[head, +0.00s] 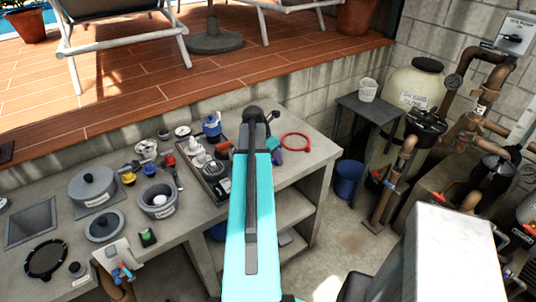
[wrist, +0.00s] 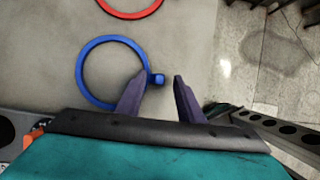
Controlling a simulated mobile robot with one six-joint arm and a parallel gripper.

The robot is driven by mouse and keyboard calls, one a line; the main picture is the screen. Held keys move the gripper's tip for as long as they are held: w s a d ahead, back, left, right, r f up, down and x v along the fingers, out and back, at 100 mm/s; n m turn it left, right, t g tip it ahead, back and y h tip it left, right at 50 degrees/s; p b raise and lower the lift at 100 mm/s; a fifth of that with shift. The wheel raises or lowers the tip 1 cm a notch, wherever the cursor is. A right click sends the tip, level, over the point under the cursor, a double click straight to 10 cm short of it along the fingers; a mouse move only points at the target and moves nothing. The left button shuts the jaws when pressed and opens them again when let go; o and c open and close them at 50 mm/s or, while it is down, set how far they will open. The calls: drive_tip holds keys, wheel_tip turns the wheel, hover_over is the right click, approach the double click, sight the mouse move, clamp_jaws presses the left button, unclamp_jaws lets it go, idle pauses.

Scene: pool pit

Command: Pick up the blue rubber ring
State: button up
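The blue rubber ring (wrist: 80,66) lies flat on the grey bench top in the wrist view, with a small blue tab (wrist: 157,79) on its right side. My gripper (wrist: 160,79) is open. Its two purple fingers stand apart, and the tab shows between their tips. The left finger overlaps the lower right part of the ring in the picture. I cannot tell how high the fingers are above the bench. In the head view my gripper (head: 277,156) is over the right end of the bench, partly behind my arm, and the blue ring is hidden.
A red ring (head: 297,135) lies just beyond on the grey bench (head: 316,150), near its right end. A tray of fittings (head: 209,194) stands left of my arm, with a blue-topped jar (head: 212,127) behind it. The bench edge is close on the right.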

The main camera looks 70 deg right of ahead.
drive_tip(key=shift+s+d+f, duration=0.1)
drive_tip(key=shift+d+f, duration=0.05)
drive_tip(key=shift+f, duration=0.35)
clamp_jaws()
